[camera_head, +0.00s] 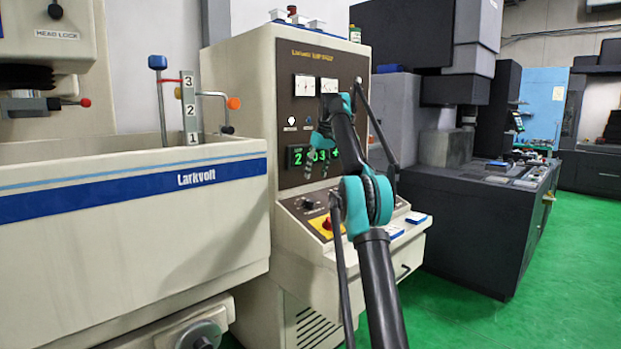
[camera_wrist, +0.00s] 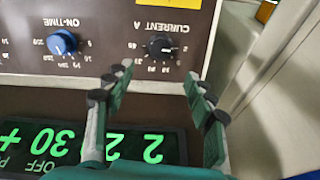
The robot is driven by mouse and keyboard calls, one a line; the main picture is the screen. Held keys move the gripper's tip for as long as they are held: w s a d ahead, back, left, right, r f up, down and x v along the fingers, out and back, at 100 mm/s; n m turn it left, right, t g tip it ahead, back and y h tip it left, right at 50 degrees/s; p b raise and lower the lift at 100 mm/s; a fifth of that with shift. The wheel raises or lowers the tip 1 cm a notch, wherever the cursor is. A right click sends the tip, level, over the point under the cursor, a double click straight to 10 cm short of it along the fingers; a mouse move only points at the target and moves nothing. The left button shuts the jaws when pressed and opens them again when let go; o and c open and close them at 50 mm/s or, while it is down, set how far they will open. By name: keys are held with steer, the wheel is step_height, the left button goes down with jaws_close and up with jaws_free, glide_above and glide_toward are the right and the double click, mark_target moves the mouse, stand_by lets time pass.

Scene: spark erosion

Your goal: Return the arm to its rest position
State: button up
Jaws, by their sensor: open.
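My arm reaches up and forward in the head view, in front of the control cabinet (camera_head: 325,65). My gripper (camera_head: 318,150) is small there, in front of the cabinet's dark panel beside the green digital display (camera_head: 299,157). In the wrist view my gripper (camera_wrist: 160,85) is open, with its two fingers apart and nothing between them. Beyond the fingertips are a black CURRENT A knob (camera_wrist: 160,47) and a blue ON-TIME knob (camera_wrist: 62,42). The green display (camera_wrist: 90,142) lies partly behind the fingers. I cannot tell how far the fingertips are from the panel.
The cabinet's sloped console (camera_head: 325,215) juts out below my gripper. A cream Larkvolt tank (camera_head: 120,240) with levers stands at left. A dark machine (camera_head: 470,215) stands at right. Green floor (camera_head: 540,290) is open at lower right.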

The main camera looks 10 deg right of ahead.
steer(key=s+f+m, duration=0.1)
steer(key=s+f, duration=0.3)
steer(key=s, duration=0.1)
steer(key=s+f+m, duration=0.1)
steer(key=s+f, duration=0.3)
steer(key=s, duration=0.2)
steer(key=s+f+h, duration=0.1)
steer(key=s+f, duration=0.3)
steer(key=s, duration=0.1)
steer(key=shift+s+d+f+m+t, duration=0.3)
steer(key=shift+d+f+m, duration=0.05)
steer(key=shift+d+m, duration=0.05)
steer(key=s+f+m, duration=0.1)
steer(key=s+f, duration=0.7)
steer(key=s, duration=0.4)
steer(key=s+f+m, duration=0.1)
steer(key=s+f, duration=0.8)
steer(key=s, duration=0.3)
steer(key=s+d+f+t+h, duration=0.1)
steer(key=s+f, duration=0.7)
steer(key=s, duration=0.4)
steer(key=shift+s+f+m, duration=0.2)
steer(key=shift+s+m, duration=0.2)
steer(key=shift+o, duration=0.2)
